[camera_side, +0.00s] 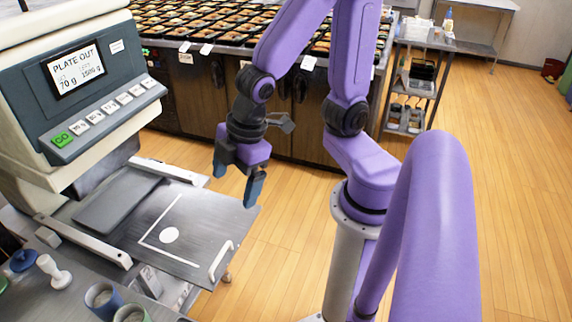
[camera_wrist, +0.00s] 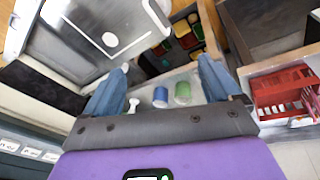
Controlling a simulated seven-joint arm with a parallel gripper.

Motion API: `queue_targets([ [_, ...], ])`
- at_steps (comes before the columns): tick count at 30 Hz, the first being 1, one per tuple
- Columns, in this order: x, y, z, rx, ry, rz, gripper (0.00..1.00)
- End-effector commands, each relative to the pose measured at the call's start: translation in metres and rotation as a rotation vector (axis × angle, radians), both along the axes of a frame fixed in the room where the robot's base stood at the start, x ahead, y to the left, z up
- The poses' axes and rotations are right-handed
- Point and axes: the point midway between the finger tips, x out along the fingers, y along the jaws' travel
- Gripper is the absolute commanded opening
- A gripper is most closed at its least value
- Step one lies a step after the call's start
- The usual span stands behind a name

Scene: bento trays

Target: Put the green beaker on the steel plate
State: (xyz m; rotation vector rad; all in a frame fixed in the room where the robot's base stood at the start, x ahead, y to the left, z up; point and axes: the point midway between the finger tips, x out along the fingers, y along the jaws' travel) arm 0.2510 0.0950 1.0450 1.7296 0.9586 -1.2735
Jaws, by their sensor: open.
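The green beaker (camera_side: 131,314) stands at the bottom edge of the side view, partly cut off, on the counter in front of the machine. It also shows in the wrist view (camera_wrist: 182,92), right of a blue beaker (camera_wrist: 160,97). The steel plate (camera_side: 205,217) is a flat sheet with a white corner line and a white dot; no beaker stands on it. It also shows at the wrist view's upper left (camera_wrist: 90,18). My gripper (camera_side: 237,180) is open and empty, above the plate's right back edge, fingers pointing down. In the wrist view, the beakers appear between its fingers (camera_wrist: 162,72), some distance away.
The blue beaker (camera_side: 103,298) is close beside the green one. A white knobbed tool (camera_side: 54,272) and a blue round item (camera_side: 23,260) lie to their left. A white handle (camera_side: 221,260) rises at the plate's front right. The PLATE OUT machine (camera_side: 95,80) stands behind left.

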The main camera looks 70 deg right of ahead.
Motion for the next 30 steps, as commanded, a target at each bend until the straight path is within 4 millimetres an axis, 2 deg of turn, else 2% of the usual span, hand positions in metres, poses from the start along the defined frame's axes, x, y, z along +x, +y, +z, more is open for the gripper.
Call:
queue_targets([
  [1, -0.019, -0.008, 0.008, -0.012, 0.036, -0.013, 0.91],
  [3, -0.043, -0.020, 0.015, -0.039, 0.095, -0.029, 0.91],
  [7, -0.075, -0.035, 0.024, -0.075, 0.175, -0.043, 0.91],
  [9, -0.084, -0.040, 0.026, -0.087, 0.200, -0.045, 0.75],
  [10, -0.086, -0.041, 0.026, -0.090, 0.205, -0.045, 0.75],
  [24, -0.086, -0.041, 0.027, -0.095, 0.212, -0.044, 0.75],
  [28, -0.074, -0.026, 0.030, -0.100, 0.211, -0.025, 0.75],
  [30, -0.061, -0.011, 0.032, -0.105, 0.209, -0.001, 0.75],
])
